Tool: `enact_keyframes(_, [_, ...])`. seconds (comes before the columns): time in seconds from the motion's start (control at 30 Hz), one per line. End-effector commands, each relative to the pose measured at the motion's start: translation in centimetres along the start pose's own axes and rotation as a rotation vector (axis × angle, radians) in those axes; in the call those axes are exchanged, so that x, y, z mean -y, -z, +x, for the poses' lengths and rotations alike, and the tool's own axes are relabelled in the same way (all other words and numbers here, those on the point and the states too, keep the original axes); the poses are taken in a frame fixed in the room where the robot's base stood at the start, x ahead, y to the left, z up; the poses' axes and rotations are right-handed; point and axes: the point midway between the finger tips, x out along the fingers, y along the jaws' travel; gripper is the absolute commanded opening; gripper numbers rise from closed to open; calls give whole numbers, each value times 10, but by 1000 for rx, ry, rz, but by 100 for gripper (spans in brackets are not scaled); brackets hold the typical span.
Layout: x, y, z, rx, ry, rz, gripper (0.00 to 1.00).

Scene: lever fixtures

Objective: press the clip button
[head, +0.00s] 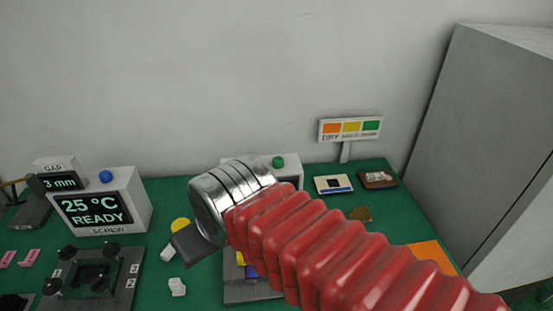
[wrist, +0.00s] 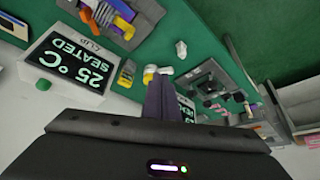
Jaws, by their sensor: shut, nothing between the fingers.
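The clip button is most likely the green button (head: 278,162) on top of the white box (head: 292,171), which is mostly hidden behind my arm in the head view. In the wrist view, that box (wrist: 43,62) appears upside down with a display reading "25 °C SEATED" and a CLIP label. Its green button (wrist: 43,84) shows at its edge. My gripper (wrist: 163,80) is shut and empty. Its fingers point between the clip box and the SCREW box, apart from the green button. In the head view, my gripper (head: 185,245) is partly visible as a dark shape.
The SCREW box (head: 110,205), reading "25 °C READY", has a blue button (head: 106,176). A dark clamp fixture (head: 92,272) stands before it. A small sign (head: 349,129), flat items (head: 333,184) and a grey cabinet (head: 490,150) lie right. Small yellow and white parts (wrist: 150,73) lie near my fingers.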

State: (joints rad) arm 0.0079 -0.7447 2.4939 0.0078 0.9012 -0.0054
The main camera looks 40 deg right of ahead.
Motion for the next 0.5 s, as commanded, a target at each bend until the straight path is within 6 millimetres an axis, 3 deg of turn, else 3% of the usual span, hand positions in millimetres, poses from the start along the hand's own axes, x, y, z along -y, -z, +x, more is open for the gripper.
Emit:
enact_keyframes(0.27, [-20,29,2,12,24,110,0])
enact_keyframes(0.5, [-56,73,6,-2,68,263,0])
